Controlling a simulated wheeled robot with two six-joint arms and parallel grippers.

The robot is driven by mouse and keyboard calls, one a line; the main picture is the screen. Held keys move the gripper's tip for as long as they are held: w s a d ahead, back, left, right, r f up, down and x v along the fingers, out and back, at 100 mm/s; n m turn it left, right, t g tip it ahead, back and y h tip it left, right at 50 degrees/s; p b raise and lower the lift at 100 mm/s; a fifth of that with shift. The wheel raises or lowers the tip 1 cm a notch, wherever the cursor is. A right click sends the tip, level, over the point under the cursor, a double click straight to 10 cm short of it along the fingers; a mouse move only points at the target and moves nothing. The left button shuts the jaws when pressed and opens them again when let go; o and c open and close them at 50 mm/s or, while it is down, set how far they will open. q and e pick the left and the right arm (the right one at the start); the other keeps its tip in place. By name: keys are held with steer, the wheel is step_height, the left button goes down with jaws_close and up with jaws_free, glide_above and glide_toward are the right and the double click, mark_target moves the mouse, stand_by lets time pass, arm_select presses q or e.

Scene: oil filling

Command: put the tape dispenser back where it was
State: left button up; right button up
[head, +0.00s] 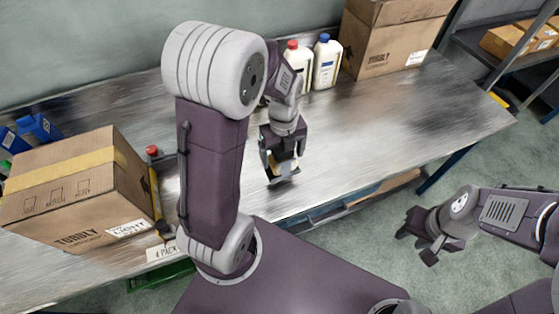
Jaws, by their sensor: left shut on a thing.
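My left gripper (281,172) is above the middle of the metal workbench (390,130), pointing down. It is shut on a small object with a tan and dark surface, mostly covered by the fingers. This looks like the tape dispenser (285,167), though little of it shows. I cannot tell whether it touches the bench top. My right gripper (417,246) is off the bench at the lower right, over the floor. Its fingers are apart with nothing between them.
A cardboard box (75,190) stands at the left, with blue containers (38,127) behind it and a red-capped item (152,152) beside it. White bottles (326,62) and another box (390,40) stand at the back. The bench's right part is clear. A shelf (480,45) stands at the right.

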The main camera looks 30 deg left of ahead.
arm_select(q)
steer(key=shift+w+a+f, duration=0.7)
steer(key=shift+w+a, duration=0.15)
steer(key=shift+a, duration=0.1)
step_height(320, 180, down, 4)
steer(key=shift+s+r, duration=0.15)
steer(key=shift+r, duration=0.05)
steer(key=shift+f, duration=0.25)
steer(key=shift+f+b, duration=0.15)
steer(key=shift+b, duration=0.2)
steer(key=o, duration=1.1)
